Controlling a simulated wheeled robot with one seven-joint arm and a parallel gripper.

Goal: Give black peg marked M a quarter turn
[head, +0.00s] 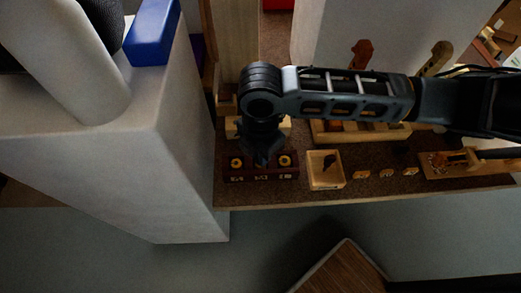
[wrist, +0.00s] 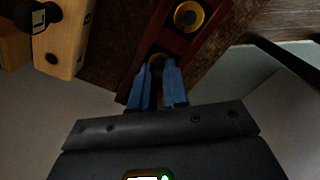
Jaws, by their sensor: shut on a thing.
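A dark red block (head: 260,176) lies near the bench's front edge, with yellow rings along its top and small labels on its front that I cannot read. My gripper (head: 262,160) points down onto the block's middle position. In the wrist view its two blue fingers (wrist: 160,68) are closed around a dark peg (wrist: 158,95) at a yellow ring. The peg is mostly hidden between the fingers, and no M can be read on it. A neighbouring yellow ring (wrist: 188,16) with a dark centre is uncovered.
A small wooden box (head: 326,183) with a dark piece in it stands right of the block. Several small labelled wooden pieces (head: 385,173) lie further right. A pale wood block (wrist: 66,45) with a black knob shows in the wrist view. A grey wall (head: 165,170) rises on the left.

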